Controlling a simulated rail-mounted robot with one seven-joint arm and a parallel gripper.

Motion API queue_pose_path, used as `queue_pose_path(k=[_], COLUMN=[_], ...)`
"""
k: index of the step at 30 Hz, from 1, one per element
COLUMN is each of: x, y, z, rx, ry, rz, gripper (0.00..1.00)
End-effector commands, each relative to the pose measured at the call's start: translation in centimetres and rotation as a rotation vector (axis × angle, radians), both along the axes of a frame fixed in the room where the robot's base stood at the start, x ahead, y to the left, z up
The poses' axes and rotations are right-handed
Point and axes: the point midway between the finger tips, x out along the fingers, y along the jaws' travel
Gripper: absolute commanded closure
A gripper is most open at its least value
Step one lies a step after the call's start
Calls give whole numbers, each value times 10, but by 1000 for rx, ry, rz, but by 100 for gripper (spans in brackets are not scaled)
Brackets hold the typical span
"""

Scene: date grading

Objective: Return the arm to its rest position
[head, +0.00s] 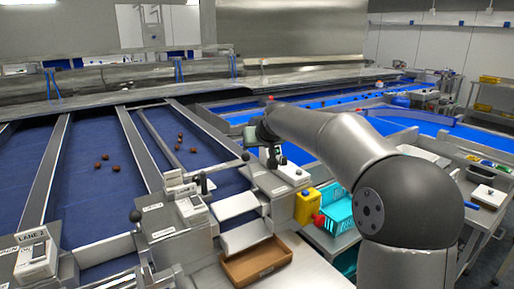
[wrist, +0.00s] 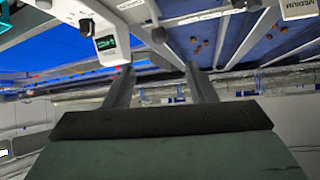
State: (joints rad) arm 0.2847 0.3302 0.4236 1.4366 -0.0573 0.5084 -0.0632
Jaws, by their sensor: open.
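My arm reaches in from the right in the head view, and its wrist end with a grey-green hand (head: 250,136) hangs over the divider by the right-hand blue lane. The fingers are hard to make out there. In the wrist view my gripper (wrist: 159,68) shows two grey fingers spread wide apart, with nothing between them. The wrist view looks tilted across the lanes, with the machine tops and lane dividers beyond the fingertips.
Brown dates (head: 116,168) lie on blue lanes. A brown tray (head: 256,262) stands at the front, with a yellow container (head: 307,207) and a turquoise basket (head: 337,212) beside my arm. Lane control boxes (head: 37,257) stand up at the lane ends. A side table (head: 489,194) is at right.

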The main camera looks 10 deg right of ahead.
Motion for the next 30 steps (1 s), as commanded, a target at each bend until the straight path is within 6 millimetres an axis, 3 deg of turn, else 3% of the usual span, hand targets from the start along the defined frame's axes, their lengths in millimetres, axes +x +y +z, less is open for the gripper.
queue_pose_path(k=[10, 14, 17, 27, 30], x=[-3, -29, -78, -311, -370], y=[0, 5, 5, -30, -37], z=[0, -14, -40, -146, -171], rx=[-1, -29, -73, -139, -129], ry=[4, 61, 167, 601, 702], rz=[1, 4, -4, -93, -112], gripper=[49, 49, 49, 49, 49])
